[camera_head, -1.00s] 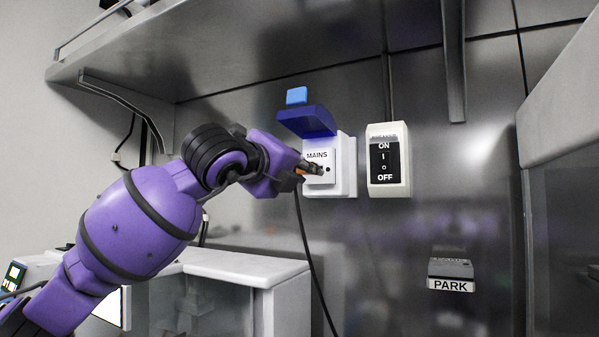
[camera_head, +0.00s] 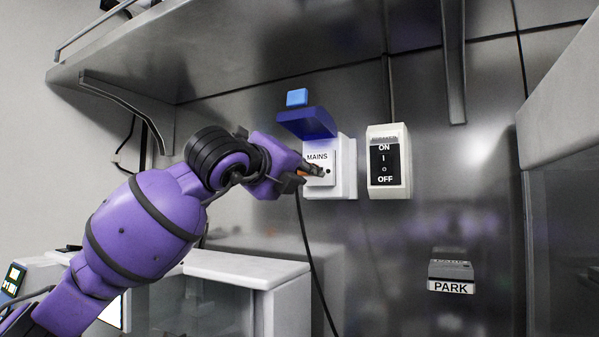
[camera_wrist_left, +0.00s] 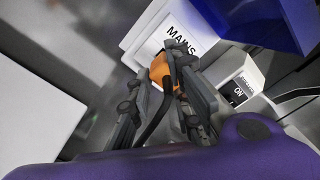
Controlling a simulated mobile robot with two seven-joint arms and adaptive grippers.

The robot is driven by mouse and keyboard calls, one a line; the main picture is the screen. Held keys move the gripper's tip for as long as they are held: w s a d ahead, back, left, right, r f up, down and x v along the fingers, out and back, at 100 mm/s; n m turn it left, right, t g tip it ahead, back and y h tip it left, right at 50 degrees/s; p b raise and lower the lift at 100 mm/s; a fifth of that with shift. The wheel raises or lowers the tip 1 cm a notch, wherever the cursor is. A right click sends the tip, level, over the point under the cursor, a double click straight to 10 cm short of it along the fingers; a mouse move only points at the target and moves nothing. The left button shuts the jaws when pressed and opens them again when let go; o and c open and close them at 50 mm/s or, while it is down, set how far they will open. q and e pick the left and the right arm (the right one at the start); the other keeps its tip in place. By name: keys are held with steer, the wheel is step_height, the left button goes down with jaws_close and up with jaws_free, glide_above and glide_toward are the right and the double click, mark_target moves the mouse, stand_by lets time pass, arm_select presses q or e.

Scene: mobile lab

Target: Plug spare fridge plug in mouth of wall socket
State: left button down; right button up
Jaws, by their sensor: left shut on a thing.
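The wall socket (camera_head: 345,180) is a white box marked MAINS with its blue lid (camera_head: 308,122) raised. My left gripper (camera_head: 312,171) is at the front of the socket face. It is shut on the orange fridge plug (camera_wrist_left: 161,70), whose black cable (camera_head: 307,250) hangs down. In the left wrist view the plug sits between the fingers, close to the MAINS face (camera_wrist_left: 188,35). The fingers hide the socket's mouth and the plug's front, so I cannot tell whether the plug is in. My right gripper is not in view.
An ON/OFF switch (camera_head: 388,162) is on the wall to the right of the socket. A holder marked PARK (camera_head: 451,276) is lower right. A metal shelf (camera_head: 250,50) overhangs above. A white-topped cabinet (camera_head: 240,268) stands below.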

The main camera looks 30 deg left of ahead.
arm_select(q)
steer(key=shift+w+p, duration=0.4)
steer(key=shift+w, duration=0.55)
steer(key=shift+s+f, duration=0.1)
steer(key=shift+s, duration=0.05)
steer(key=shift+s+b, duration=0.55)
steer(key=shift+s, duration=0.25)
stand_by(1.0)
steer(key=shift+w, duration=0.3)
steer(key=shift+w, duration=0.3)
steer(key=shift+w+p, duration=0.3)
steer(key=shift+p, duration=0.1)
steer(key=c, duration=1.5)
jaws_free()
steer(key=shift+c, duration=0.2)
